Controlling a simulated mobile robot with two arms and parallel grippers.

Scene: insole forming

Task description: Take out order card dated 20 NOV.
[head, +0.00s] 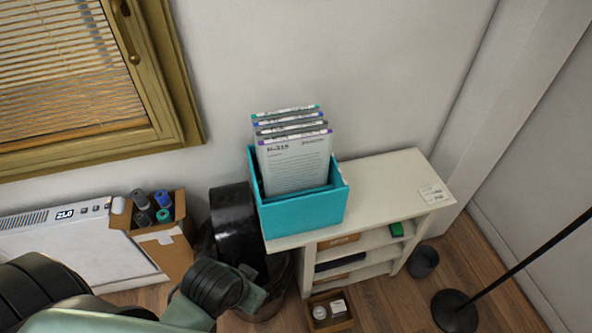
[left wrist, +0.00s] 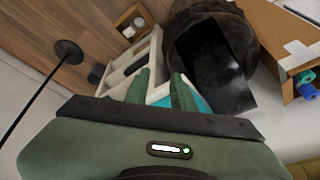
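Several order cards stand upright in a teal box (head: 300,212) on a white shelf unit. The front card (head: 297,165) has a purple top edge and a heading like "H-215". Behind it, others show grey, blue and green top edges, overlapping closely. No date is legible, so I cannot tell which card is 20 NOV. My left arm comes in at the lower left of the head view. In the left wrist view, the two green fingers of my left gripper (left wrist: 161,90) are apart with nothing visible held. A teal box part shows beside the fingers. My right gripper is not in view.
The white shelf unit (head: 390,180) has free top space right of the box and a small label. A black bin-like object (head: 232,215) stands left of it. A cardboard box (head: 165,246) with rolls is farther left. A black stand (head: 455,312) is at right.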

